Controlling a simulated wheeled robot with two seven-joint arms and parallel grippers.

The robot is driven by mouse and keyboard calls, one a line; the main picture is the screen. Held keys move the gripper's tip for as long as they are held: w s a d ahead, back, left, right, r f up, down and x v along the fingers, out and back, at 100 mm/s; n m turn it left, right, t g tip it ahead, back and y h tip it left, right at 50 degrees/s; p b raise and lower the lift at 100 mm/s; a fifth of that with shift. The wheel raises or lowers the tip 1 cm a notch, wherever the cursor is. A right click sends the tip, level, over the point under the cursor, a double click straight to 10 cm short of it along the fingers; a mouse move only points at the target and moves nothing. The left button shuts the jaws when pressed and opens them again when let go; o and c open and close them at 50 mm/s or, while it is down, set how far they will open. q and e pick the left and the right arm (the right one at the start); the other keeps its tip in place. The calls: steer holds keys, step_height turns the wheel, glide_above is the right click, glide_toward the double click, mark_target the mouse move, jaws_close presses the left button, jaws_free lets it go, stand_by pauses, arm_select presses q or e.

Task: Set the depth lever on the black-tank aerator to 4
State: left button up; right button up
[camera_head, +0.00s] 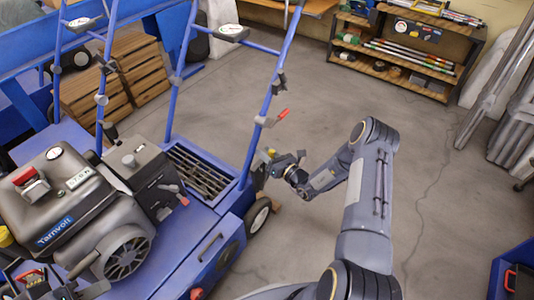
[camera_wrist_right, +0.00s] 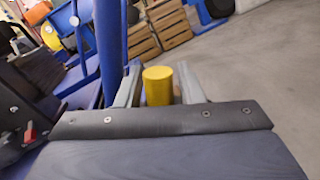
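The black-tank aerator is a blue machine with a black tank (camera_head: 60,195) labelled Tarnvolt, at the left of the head view. A yellow grip (camera_head: 271,153), likely the depth lever's, shows beside its right handle post. In the right wrist view, the yellow grip (camera_wrist_right: 158,86) stands upright between my right gripper's fingers. My right gripper (camera_head: 283,160) is at the aerator's right side. Its fingers (camera_wrist_right: 160,88) are apart, with narrow gaps seeming to show beside the grip. The depth scale and its numbers cannot be made out.
A red-handled lever (camera_head: 278,116) sits higher on the blue handle post (camera_head: 262,105). Wooden crates (camera_head: 140,70) stand behind the aerator. A shelf rack (camera_head: 405,50) is at the back right.

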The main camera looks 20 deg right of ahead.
jaws_close()
arm_select(q)
steer(key=shift+f, duration=0.1)
arm_select(e)
steer(key=shift+d, duration=0.1)
